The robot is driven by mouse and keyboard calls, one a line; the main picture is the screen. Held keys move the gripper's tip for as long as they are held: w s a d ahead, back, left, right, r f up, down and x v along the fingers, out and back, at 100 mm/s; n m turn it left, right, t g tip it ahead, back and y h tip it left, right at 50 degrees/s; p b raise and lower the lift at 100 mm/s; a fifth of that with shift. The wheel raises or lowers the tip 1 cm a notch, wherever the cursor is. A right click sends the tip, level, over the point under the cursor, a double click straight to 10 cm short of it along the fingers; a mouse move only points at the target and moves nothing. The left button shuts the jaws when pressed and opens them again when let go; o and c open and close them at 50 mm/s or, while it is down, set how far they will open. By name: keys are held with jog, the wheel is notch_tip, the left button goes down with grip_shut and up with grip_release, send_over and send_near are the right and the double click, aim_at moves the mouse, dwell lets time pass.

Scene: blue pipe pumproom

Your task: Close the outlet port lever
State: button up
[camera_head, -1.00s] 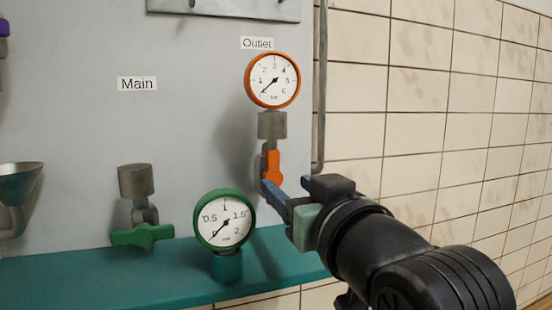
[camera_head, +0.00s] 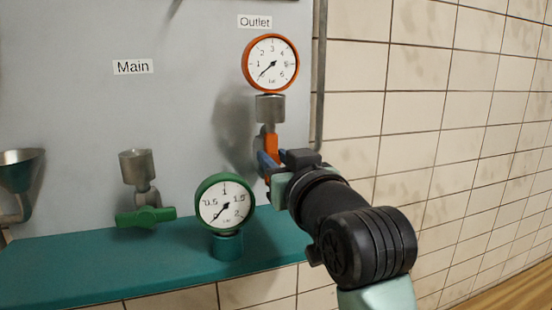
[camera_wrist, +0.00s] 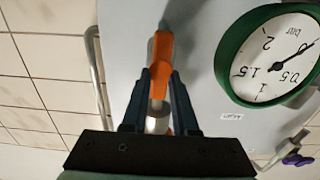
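The outlet port lever is the orange handle (camera_head: 271,145) below the outlet gauge (camera_head: 271,64); it also shows in the wrist view (camera_wrist: 161,52). In the head view it hangs down under a metal collar, its lower end hidden by my gripper. My gripper (camera_head: 268,163) is at the lever, seen from the right. In the wrist view the two dark blue fingers (camera_wrist: 160,76) stand on either side of the orange lever, which lies between them. They look spread around it; I cannot tell whether they touch it.
A green-rimmed gauge (camera_head: 225,202) stands on the teal ledge (camera_head: 150,260) just left of my gripper. A green valve handle (camera_head: 146,216) is farther left under the Main label (camera_head: 133,67). A thin vertical pipe (camera_head: 320,80) runs right of the panel, before the tiled wall.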

grip_shut()
jog(key=shift+f+b, duration=0.1)
jog(key=shift+b, duration=0.3)
jog(key=n+b, duration=0.4)
jog(key=n, duration=0.2)
jog(key=n+b, duration=0.4)
jog(key=n, duration=0.2)
jog(key=n+b, duration=0.4)
jog(key=n, duration=0.1)
jog(key=shift+s+a+f+n+b, duration=0.15)
jog(key=shift+a+f+n+b, duration=0.15)
jog(key=shift+a+f+n, duration=0.1)
